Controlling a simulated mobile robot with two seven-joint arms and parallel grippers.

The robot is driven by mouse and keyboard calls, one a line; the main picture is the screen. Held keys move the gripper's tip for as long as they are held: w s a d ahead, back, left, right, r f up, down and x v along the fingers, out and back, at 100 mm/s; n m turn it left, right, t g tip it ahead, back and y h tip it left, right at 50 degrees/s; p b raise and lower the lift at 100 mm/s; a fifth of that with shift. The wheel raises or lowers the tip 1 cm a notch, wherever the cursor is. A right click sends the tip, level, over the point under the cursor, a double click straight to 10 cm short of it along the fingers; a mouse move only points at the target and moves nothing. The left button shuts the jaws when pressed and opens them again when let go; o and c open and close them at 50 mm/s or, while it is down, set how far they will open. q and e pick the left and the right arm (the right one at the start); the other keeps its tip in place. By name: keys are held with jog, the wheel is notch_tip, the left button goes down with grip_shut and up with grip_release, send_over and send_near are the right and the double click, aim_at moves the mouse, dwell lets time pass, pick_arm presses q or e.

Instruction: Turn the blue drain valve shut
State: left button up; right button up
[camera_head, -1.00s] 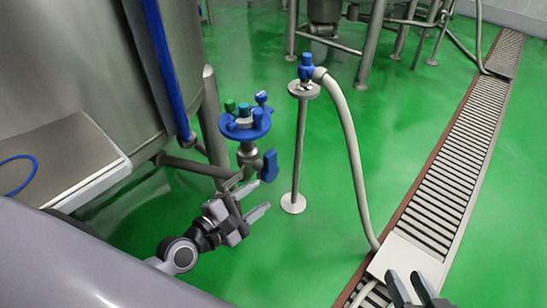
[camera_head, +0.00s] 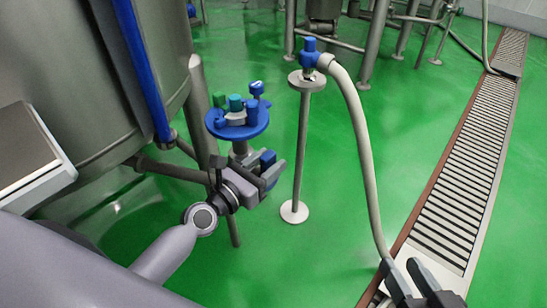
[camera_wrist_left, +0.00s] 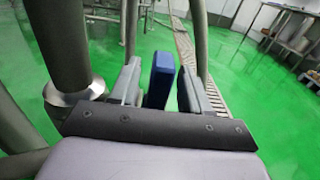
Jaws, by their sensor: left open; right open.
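The blue drain valve handle (camera_head: 268,158) is a flat blue lever low beside the tank, under a round blue tray. My left gripper (camera_head: 270,173) is open at the handle and partly covers it in the head view. In the left wrist view the handle (camera_wrist_left: 160,80) stands upright between the two open fingers of my left gripper (camera_wrist_left: 159,88), with a gap visible on the left side and a narrower one on the right. The valve body is mostly hidden behind my gripper. My right gripper (camera_head: 411,277) is open and empty at the bottom right, over the drain.
The round blue tray (camera_head: 215,128) holds several green and blue fittings just above my left gripper. A steel tank (camera_head: 60,80) stands at left. A thin stand (camera_head: 302,150) with a blue-topped fitting and pale hose (camera_head: 360,130) is to the right. A floor drain (camera_head: 465,175) runs along the right.

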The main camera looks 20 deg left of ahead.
pick_arm(q)
jog(key=shift+x, duration=1.1)
